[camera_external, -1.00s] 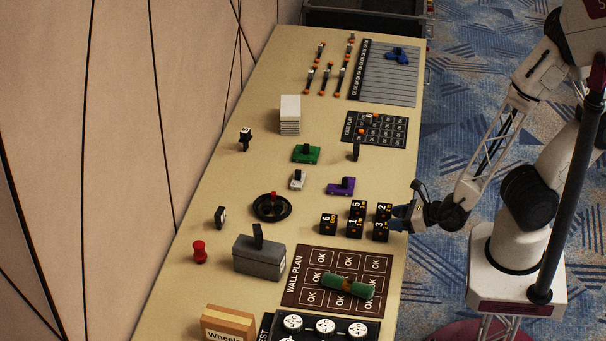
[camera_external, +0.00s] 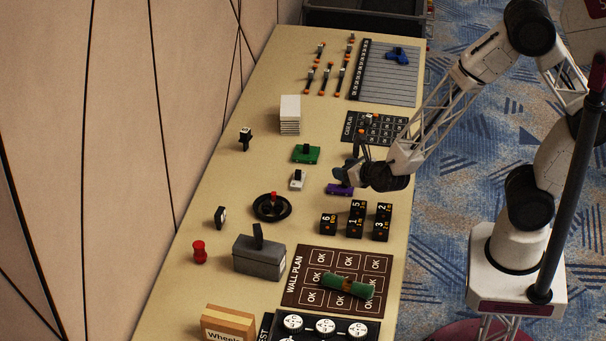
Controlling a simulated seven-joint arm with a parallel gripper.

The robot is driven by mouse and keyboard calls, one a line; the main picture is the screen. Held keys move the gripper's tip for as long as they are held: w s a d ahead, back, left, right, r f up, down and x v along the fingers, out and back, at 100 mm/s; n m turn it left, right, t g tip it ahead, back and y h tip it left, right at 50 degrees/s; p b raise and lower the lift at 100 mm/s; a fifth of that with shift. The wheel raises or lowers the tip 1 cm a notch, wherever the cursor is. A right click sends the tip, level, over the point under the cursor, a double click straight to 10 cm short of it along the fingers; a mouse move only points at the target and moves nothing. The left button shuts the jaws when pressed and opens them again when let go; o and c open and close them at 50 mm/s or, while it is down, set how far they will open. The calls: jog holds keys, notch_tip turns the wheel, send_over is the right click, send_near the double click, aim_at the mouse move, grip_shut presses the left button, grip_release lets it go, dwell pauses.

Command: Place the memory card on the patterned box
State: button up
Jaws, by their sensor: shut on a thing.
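My gripper (camera_external: 344,178) is over the table at the small purple piece (camera_external: 339,190), shut at its black upright handle, which the fingers mostly hide. The purple piece rests on or very near the tabletop. I cannot tell for sure whether it is the memory card. A similar green piece (camera_external: 305,154) and a white piece (camera_external: 297,180), each with a black handle, sit apart to its left. No box with a clear pattern can be made out; a grey box (camera_external: 258,258) with a black handle stands at the lower left.
Several black numbered cubes (camera_external: 356,222) stand just below my gripper. A round black dish (camera_external: 272,208) and a white stack (camera_external: 290,115) stand left.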

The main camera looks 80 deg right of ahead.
jog(key=w+d+m+g+h, duration=0.1)
jog(key=w+d, duration=0.3)
jog(key=d, duration=0.8)
jog(key=w+d+m+g+h, duration=0.2)
jog(key=w+d+m+g, duration=0.1)
jog(key=d, duration=0.9)
jog(key=w+d+r+m+g+h, duration=0.1)
jog(key=w+d, duration=0.4)
jog(key=d, duration=0.7)
jog(key=shift+w+d+m+g+h, duration=0.2)
jog(key=shift+d+m+g+h, duration=0.25)
jog(key=shift+m+g, duration=0.5)
jog(key=shift+t, duration=0.35)
send_over(289, 103)
jog(key=shift+d+f, duration=0.1)
jog(key=shift+f, duration=0.65)
jog(key=shift+f, duration=1.75)
jog(key=shift+f, duration=0.1)
